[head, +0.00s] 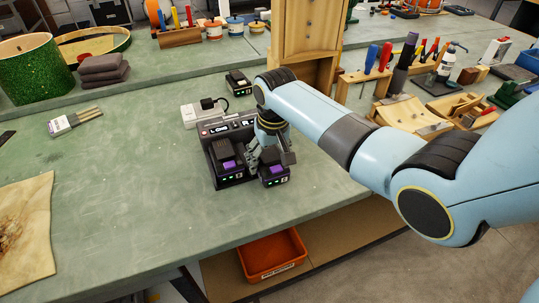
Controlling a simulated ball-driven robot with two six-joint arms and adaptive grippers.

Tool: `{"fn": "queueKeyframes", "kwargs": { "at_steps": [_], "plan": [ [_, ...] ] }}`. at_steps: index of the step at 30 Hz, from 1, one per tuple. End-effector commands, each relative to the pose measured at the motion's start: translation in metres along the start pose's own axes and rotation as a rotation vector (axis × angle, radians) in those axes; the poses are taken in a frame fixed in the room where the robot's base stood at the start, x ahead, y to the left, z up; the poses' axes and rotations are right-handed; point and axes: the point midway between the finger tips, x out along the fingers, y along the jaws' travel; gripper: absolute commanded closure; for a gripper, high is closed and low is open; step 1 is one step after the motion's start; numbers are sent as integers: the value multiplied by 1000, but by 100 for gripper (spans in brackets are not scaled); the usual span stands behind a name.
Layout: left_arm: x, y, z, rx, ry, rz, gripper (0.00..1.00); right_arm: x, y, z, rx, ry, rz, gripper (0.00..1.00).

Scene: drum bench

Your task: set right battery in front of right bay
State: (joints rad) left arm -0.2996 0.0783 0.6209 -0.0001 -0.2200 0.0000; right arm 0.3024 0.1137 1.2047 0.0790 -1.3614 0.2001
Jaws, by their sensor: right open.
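The dark charger (215,131) stands on the green bench near the middle of the head view. A black battery with a purple part (228,168) sits at its left bay. The right battery (274,177), also black and purple with small green lights, is at the front right of the charger, near the bench's front edge. My right gripper (270,158) is open, pointing down just behind and above the right battery. Its fingers and arm hide most of the right bay. I cannot tell whether the fingers touch the battery. My left gripper is out of view.
A white power box (202,114) and another black battery (238,83) lie behind the charger. A wooden post (305,40) stands behind my right arm. An orange bin (272,257) is below the bench edge.

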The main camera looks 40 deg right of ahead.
Motion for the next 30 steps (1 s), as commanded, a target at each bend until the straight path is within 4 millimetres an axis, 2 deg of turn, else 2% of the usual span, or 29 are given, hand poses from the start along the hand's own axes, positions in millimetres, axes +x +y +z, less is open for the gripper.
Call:
{"fn": "queueKeyframes", "kwargs": {
  "at_steps": [5,15,18,24,30],
  "plan": [
    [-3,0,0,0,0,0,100,-14,0,-1,0,3,0,25],
    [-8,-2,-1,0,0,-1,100,-88,0,-2,0,5,0,25],
    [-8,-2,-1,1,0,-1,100,-104,0,-2,0,4,-1,25],
    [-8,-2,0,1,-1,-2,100,-121,0,-1,0,1,0,25],
    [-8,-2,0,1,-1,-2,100,-123,0,-1,0,0,0,25]
  ]
}}
